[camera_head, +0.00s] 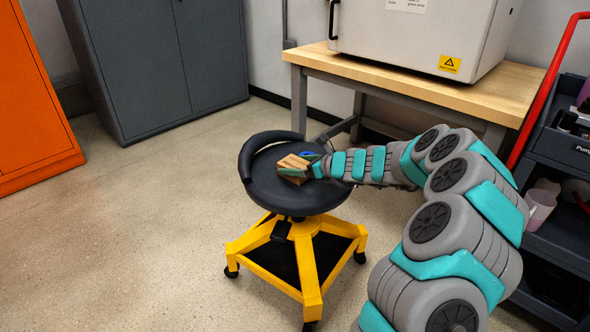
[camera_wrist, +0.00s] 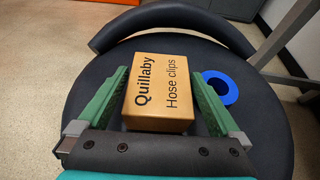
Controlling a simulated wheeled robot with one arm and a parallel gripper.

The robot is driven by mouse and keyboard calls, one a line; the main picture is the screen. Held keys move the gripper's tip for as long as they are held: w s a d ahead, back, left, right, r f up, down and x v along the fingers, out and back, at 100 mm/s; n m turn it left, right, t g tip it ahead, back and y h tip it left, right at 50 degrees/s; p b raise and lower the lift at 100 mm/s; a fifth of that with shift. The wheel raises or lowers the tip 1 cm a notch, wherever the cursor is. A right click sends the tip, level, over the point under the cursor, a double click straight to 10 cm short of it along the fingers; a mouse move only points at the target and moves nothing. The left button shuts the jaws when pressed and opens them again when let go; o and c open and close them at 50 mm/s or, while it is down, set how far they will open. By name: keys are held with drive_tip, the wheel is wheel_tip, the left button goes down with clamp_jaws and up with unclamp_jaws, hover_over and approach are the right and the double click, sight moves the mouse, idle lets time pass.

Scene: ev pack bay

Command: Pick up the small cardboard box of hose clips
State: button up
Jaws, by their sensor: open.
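The small cardboard box of hose clips (camera_wrist: 158,92) sits on the black stool seat (camera_wrist: 262,138), with "Quillaby Hose clips" printed on its top. It also shows on the seat in the head view (camera_head: 292,164). My gripper (camera_wrist: 160,88) is open, with one green finger on each side of the box. A narrow gap shows between the box and the fingers, so they look apart from it. In the head view my gripper (camera_head: 299,168) partly hides the box. The near lower side of the box is hidden in the wrist view.
A blue ring (camera_wrist: 221,88) lies on the seat right of the box, close outside the right finger. The stool's raised curved backrest (camera_wrist: 165,22) runs behind. A wooden workbench (camera_head: 420,80) stands behind, and a dark cart (camera_head: 565,150) stands at right. Floor at left is clear.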

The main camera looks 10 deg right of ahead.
drive_tip(key=shift+w+a+f, duration=0.15)
drive_tip(key=shift+w, duration=0.1)
drive_tip(key=shift+c, duration=0.2)
drive_tip(key=c, duration=1.2)
